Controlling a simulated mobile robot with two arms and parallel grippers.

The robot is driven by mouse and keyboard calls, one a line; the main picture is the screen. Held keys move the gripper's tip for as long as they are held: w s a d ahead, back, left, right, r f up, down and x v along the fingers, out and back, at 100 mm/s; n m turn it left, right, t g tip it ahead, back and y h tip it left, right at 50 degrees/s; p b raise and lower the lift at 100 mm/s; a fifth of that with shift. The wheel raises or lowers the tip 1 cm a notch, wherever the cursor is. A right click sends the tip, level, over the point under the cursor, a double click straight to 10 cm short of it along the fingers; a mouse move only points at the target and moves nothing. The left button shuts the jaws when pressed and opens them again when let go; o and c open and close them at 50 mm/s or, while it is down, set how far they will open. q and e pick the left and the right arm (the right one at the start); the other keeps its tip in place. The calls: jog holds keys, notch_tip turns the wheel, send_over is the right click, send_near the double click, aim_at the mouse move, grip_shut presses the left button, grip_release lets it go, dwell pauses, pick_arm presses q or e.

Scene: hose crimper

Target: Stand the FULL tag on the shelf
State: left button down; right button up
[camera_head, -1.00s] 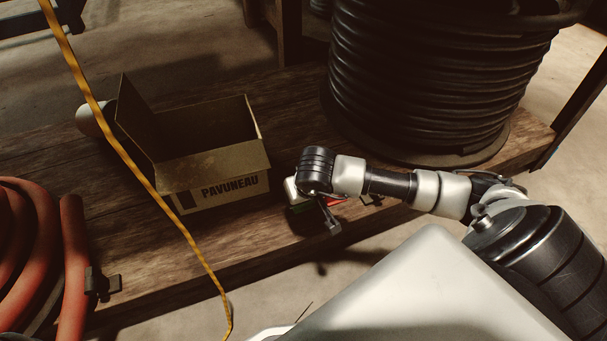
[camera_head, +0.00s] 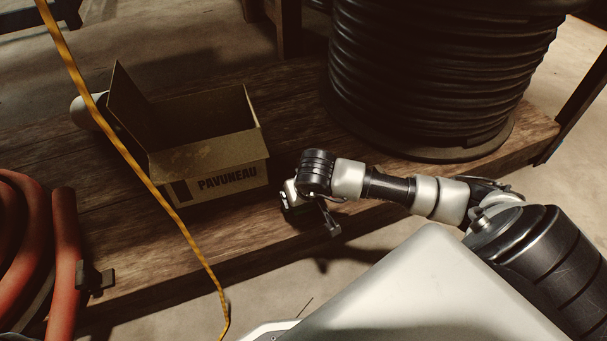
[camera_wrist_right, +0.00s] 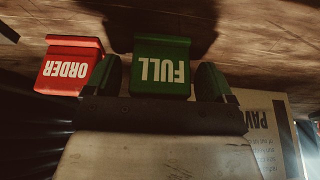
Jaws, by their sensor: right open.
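The green FULL tag (camera_wrist_right: 160,65) shows upside down in the right wrist view, in front of the wooden shelf. My right gripper (camera_wrist_right: 160,78) is open, with one dark finger on each side of the tag and a small gap at each. The red ORDER tag (camera_wrist_right: 69,66) is just left of the left finger in that view. In the head view my right gripper (camera_head: 290,197) is by the shelf's front edge, right of the cardboard box, and its wrist hides the tags. My left gripper is not in view.
The open cardboard box (camera_head: 225,182) marked PAVUNEAU stands on the wooden shelf (camera_head: 150,250). A large black hose coil (camera_head: 430,80) stands at the back right and red hose (camera_head: 65,250) at the left. A yellow cord (camera_head: 150,183) hangs across the view.

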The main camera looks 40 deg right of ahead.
jog(key=shift+r+p, duration=0.3)
jog(key=shift+r, duration=0.05)
jog(key=p+v, duration=0.6)
jog(key=v, duration=0.5)
jog(key=shift+s+r+p, duration=0.25)
jog(key=shift+s+p, duration=0.05)
jog(key=shift+p, duration=0.05)
